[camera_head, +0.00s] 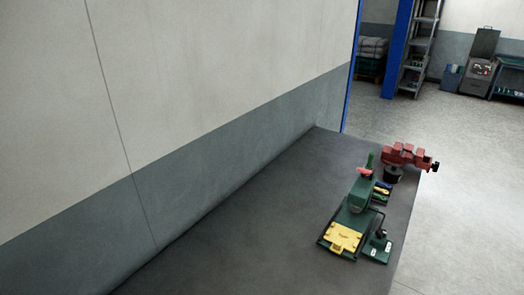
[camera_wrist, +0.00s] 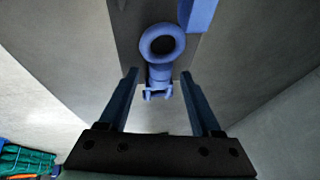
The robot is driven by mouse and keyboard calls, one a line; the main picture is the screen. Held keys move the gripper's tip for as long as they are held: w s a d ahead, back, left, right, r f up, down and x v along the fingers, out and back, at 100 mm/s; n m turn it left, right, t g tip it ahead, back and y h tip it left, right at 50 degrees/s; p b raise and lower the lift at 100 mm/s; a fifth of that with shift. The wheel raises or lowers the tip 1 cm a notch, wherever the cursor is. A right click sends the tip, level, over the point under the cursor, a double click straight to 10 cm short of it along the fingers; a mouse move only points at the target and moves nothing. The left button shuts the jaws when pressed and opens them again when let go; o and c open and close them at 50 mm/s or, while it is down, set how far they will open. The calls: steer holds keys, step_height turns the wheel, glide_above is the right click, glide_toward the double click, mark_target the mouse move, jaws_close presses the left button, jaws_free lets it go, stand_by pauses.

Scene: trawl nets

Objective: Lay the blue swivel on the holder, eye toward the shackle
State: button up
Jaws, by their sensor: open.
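In the wrist view a blue swivel (camera_wrist: 160,72) shows a round eye at the top and a small forked end below it. My gripper (camera_wrist: 159,75) is open, with one dark finger on each side of the swivel's lower part. I see gaps between the fingers and the swivel; I cannot tell its depth relative to the fingertips. My gripper is not in the head view. There, a green fixture with a yellow plate (camera_head: 345,237) stands on the dark bench (camera_head: 290,235). I cannot make out which part is the holder or the shackle.
A red vise (camera_head: 405,155) stands at the bench's far right corner. Small blue and yellow pieces (camera_head: 382,187) lie beside the green fixture. A wall (camera_head: 200,120) runs along the bench's left side. The bench's near left part is clear. Green netting (camera_wrist: 25,160) shows in the wrist view.

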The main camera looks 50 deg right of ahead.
steer(key=v, duration=1.2)
steer(key=shift+b, duration=0.3)
steer(key=shift+r, duration=0.1)
steer(key=w+a+r+n+t+h, duration=0.1)
steer(key=w+r+n+t, duration=0.4)
steer(key=w+r, duration=0.65)
steer(key=w+a+r+n+t, duration=0.25)
steer(key=w+r+t, duration=0.45)
steer(key=r, duration=0.8)
steer(key=w+a+r+n+t+y, duration=0.1)
steer(key=a+r+n+t, duration=0.15)
steer(key=r, duration=0.55)
steer(key=w+a+r+n+t+y, duration=0.1)
steer(key=w+a+r+n+t, duration=0.15)
steer(key=r, duration=0.55)
steer(key=s+a+r+n+t+y, duration=0.1)
steer(key=s+a+r+n+t, duration=0.1)
steer(key=r, duration=0.7)
steer(key=s+a+r+n+t+y, duration=0.2)
steer(key=s+a+r+n+t, duration=0.1)
steer(key=s+a+r+t, duration=0.2)
step_height(320, 180, up, 5)
steer(key=shift+s+a+f+t, duration=0.1)
steer(key=shift+s+a+t, duration=0.25)
steer(key=shift+s, duration=0.85)
